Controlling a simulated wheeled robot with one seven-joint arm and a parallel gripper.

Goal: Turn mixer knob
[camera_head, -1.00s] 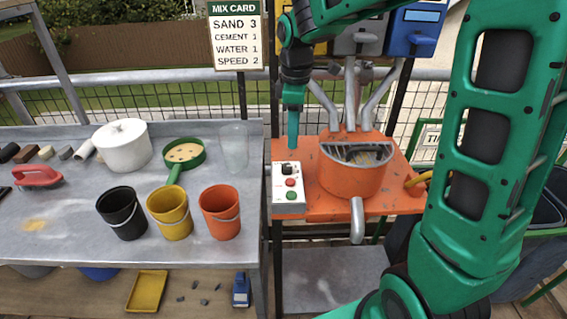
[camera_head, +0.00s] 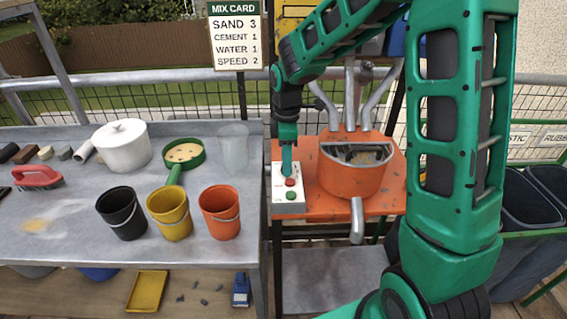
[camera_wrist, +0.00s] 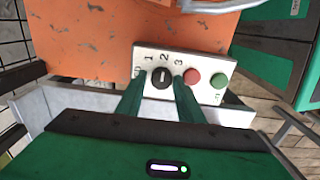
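The mixer's black knob (camera_wrist: 162,79) sits on a white control panel (camera_wrist: 207,65) with marks 0, 1, 2 and 3 around it. A small pale mark shows on the knob; its exact setting is hard to read. My gripper (camera_wrist: 160,82) is open, with one green finger on each side of the knob and small gaps visible. In the head view my gripper (camera_head: 287,168) points down over the panel (camera_head: 288,208) and hides the knob. The orange mixer (camera_head: 350,181) stands right of the panel. The mix card (camera_head: 237,40) reads speed 2.
Red (camera_wrist: 193,77) and green (camera_wrist: 217,82) buttons sit just right of the knob. A grey bench (camera_head: 70,205) at left holds black (camera_head: 122,214), yellow (camera_head: 169,214) and orange (camera_head: 220,212) buckets, a white pot (camera_head: 122,147) and a sieve (camera_head: 184,153).

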